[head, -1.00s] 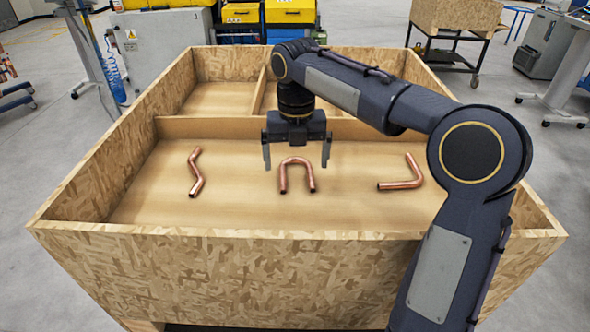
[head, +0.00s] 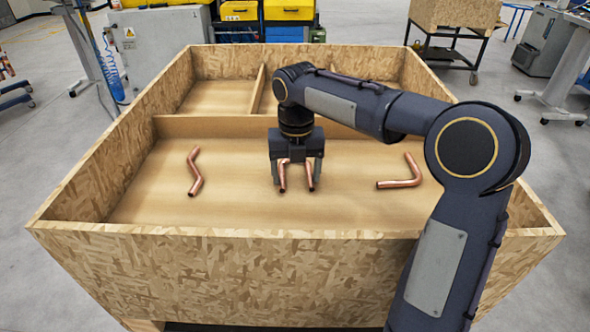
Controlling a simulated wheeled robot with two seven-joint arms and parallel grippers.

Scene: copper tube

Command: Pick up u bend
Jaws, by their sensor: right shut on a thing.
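The copper u bend (head: 311,183) lies in the front compartment of the wooden box, its two open ends toward me. My right gripper (head: 297,178) is lowered over it from above and is shut on it, with a finger at each side. The gripper hides the curved top of the u bend. I cannot tell whether the u bend is lifted off the floor. My left gripper is not in view.
A zigzag copper tube (head: 194,172) lies to the left and an L-shaped copper tube (head: 405,177) to the right, both apart from the gripper. A low wooden divider (head: 210,127) runs behind. The high front wall (head: 290,275) is nearest me.

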